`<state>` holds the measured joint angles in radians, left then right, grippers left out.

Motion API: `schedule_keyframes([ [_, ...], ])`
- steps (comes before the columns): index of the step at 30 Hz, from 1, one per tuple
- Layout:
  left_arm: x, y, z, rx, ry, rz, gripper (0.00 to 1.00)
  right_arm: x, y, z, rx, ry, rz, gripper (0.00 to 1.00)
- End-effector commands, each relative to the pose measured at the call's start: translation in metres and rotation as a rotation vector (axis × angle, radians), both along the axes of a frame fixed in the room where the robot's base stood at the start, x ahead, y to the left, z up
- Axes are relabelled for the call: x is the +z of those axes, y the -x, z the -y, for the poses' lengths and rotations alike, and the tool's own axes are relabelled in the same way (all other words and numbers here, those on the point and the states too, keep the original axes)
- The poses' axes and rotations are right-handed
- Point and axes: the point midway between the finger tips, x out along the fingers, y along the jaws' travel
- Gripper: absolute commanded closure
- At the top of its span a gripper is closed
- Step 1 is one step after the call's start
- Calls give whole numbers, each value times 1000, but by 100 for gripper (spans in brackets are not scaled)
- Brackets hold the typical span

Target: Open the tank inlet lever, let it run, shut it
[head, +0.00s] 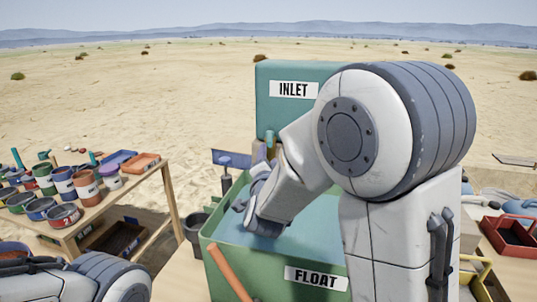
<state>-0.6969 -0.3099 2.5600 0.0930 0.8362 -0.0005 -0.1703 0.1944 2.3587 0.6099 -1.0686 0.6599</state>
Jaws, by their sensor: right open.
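The teal panel (272,122) with the INLET label (294,90) stands upright at the back of the green tank (215,258). The tank bears a FLOAT label (316,278) on its front and holds blue water (285,243). My right gripper (252,208) is over the tank's left part, below the panel; it is open, its fingers partly hidden by its own wrist. My right arm covers the panel's lower right and much of the tank. I cannot make out the inlet lever clearly. Only part of my left arm shows at the lower left; its gripper is out of view.
An orange bar (229,271) slants across the tank's front left corner. A dark bucket (194,230) stands left of the tank. A wooden table (165,172) with several paint cans is at the left. A red tray (510,236) lies at the right.

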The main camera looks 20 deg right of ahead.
Motion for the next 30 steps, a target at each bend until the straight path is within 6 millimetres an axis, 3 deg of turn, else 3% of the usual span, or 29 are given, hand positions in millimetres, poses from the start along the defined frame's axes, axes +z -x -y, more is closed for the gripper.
schedule_keyframes([
  [15,13,0,0,0,0,0,100,2,-79,31,-2,2,1,48],
  [21,15,0,0,0,0,0,100,2,-93,36,-1,2,1,48],
  [29,15,0,0,0,0,0,100,1,-94,36,0,2,1,48],
  [30,15,0,0,0,0,0,100,1,-94,36,0,2,1,56],
])
